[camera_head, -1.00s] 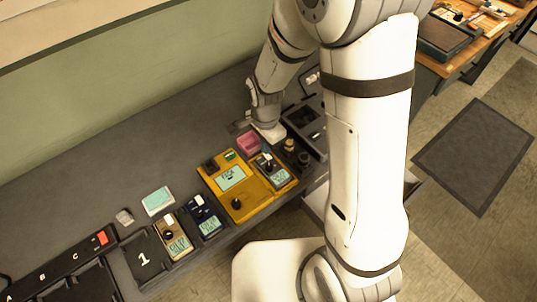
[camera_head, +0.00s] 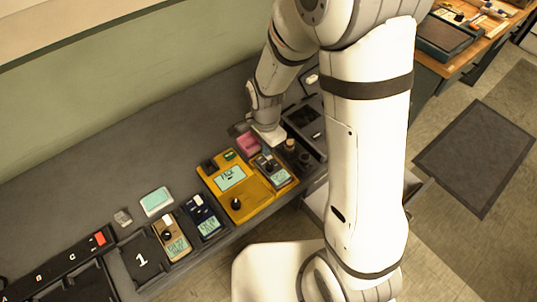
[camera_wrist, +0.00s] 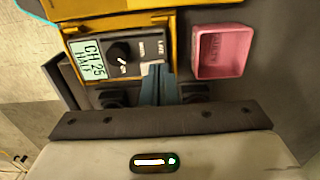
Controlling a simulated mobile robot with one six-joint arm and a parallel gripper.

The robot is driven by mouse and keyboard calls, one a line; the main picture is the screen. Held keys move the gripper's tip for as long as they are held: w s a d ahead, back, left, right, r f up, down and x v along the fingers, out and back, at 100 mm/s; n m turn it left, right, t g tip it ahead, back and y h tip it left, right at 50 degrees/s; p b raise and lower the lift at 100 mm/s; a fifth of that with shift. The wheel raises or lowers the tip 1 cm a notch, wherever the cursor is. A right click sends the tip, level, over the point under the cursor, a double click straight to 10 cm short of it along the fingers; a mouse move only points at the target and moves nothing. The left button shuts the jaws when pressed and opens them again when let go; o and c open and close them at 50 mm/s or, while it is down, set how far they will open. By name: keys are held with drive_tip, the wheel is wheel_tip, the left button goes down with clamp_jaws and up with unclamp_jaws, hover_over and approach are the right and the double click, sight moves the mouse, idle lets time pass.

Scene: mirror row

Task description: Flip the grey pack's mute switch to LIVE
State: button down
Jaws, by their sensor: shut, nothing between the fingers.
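The grey pack (camera_head: 270,171) sits in the right part of the yellow unit (camera_head: 219,187). In the wrist view the grey pack (camera_wrist: 122,79) shows a screen reading CH 25 HALF, a black knob (camera_wrist: 120,54), and MUTE and LIVE lettering, with LIVE at the top right. A pale switch patch (camera_wrist: 149,71) shows below the MUTE lettering, partly covered by my finger. My gripper (camera_wrist: 156,70) is shut and empty, its tips over the pack's lower right edge beside this patch. I cannot tell whether they touch. In the head view my wrist is just behind the pack.
A pink tray (camera_head: 248,144) lies close by; it also shows in the wrist view (camera_wrist: 221,76). A blue pack (camera_head: 205,216) and a tan pack (camera_head: 173,237) sit to the left. Dark round posts (camera_head: 304,158) stand right of the pack. The bench behind is mostly clear.

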drive_tip(key=shift+r+p, duration=2.5)
drive_tip(key=shift+r, duration=1)
drive_tip(key=s+d+r+n+t, duration=0.1)
drive_tip(key=s+d+r+n, duration=0.4)
drive_tip(key=r, duration=0.4)
drive_tip(key=s+d+r+n+t, duration=0.2)
drive_tip(key=s+d+r+n, duration=0.4)
drive_tip(key=r, duration=0.3)
drive_tip(key=shift+s+d+r, duration=0.2)
drive_tip(key=shift+s+d, duration=0.6)
drive_tip(key=shift+s, duration=0.05)
